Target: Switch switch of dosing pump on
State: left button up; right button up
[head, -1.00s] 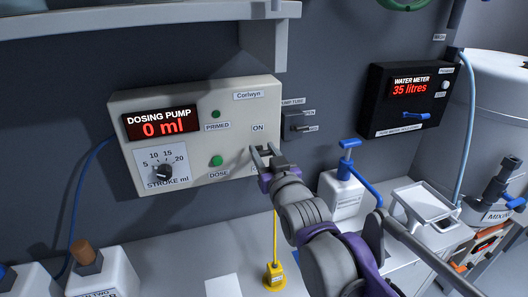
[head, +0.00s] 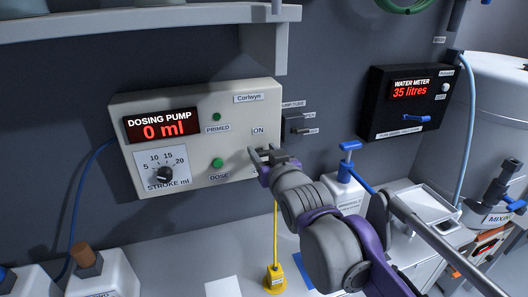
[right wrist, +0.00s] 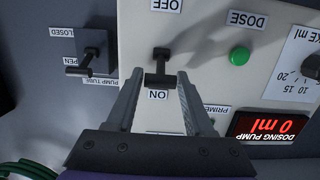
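The dosing pump (head: 120,105) is a pale box on the wall; its red display (head: 162,125) reads 0 ml. Its black switch (right wrist: 160,78) shows in the right wrist view between an OFF label (right wrist: 167,5) and an ON label (right wrist: 158,95); that view is upside down. In the head view the right gripper (head: 263,155) is at the pump's lower right, below the ON label, and largely hides the switch. My left gripper is out of view.
Right of the switch is the pump tube lever (head: 300,128). The green dose button (head: 217,163) and stroke dial (head: 164,174) are to the left. A bottle with a blue pump top (head: 348,146) stands below right.

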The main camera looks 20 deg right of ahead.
jog(key=shift+o, duration=1.2)
jog(key=shift+s, duration=0.1)
jog(key=s+r, duration=0.1)
jog(key=s, duration=0.9)
jog(key=shift+s+d+r, duration=0.15)
jog(key=shift+s+r, duration=0.1)
